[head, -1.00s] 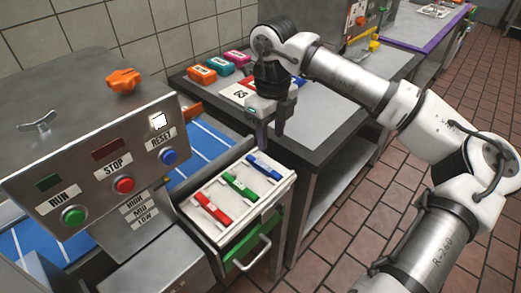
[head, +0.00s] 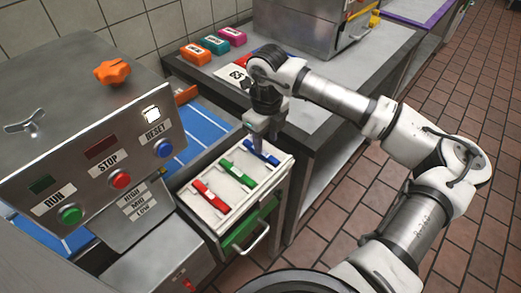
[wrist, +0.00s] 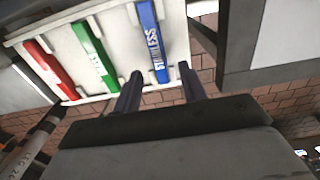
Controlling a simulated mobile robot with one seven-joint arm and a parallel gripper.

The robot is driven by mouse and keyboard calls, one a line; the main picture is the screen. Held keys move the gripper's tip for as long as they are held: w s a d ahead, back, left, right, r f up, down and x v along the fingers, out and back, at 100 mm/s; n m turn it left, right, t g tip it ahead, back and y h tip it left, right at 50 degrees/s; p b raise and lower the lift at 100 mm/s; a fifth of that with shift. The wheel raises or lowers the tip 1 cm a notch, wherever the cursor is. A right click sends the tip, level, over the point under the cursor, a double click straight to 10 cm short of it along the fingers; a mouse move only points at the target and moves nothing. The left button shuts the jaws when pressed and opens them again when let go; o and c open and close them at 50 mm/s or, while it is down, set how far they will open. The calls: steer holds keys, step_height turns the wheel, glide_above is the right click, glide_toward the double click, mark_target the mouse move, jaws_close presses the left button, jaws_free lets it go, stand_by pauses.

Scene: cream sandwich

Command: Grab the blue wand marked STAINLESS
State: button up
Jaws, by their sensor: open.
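The blue wand (head: 261,151) lies in the far-right slot of a white drawer tray (head: 214,222). In the wrist view the blue wand (wrist: 153,42) reads STAINLESS along its lower part. A green wand (head: 238,174) and a red wand (head: 210,197) lie beside it in the same tray. My gripper (wrist: 159,76) is open and empty, with its two fingertips either side of the blue wand's lower end as seen in the wrist view. In the head view my gripper (head: 264,138) hangs over the tray's far end, close to the blue wand. Whether the fingers touch it cannot be told.
A control panel (head: 104,172) with RUN, STOP and RESET buttons stands left of the drawer. A steel worktable (head: 330,95) with orange, teal and pink blocks stands behind. A drawer handle (head: 252,241) sticks out in front. Tiled floor lies right.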

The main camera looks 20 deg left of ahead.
mark_target(266, 154)
steer(key=shift+s+f+p, duration=0.15)
steer(key=shift+f+p, duration=0.65)
steer(key=shift+f, duration=1.45)
jaws_close()
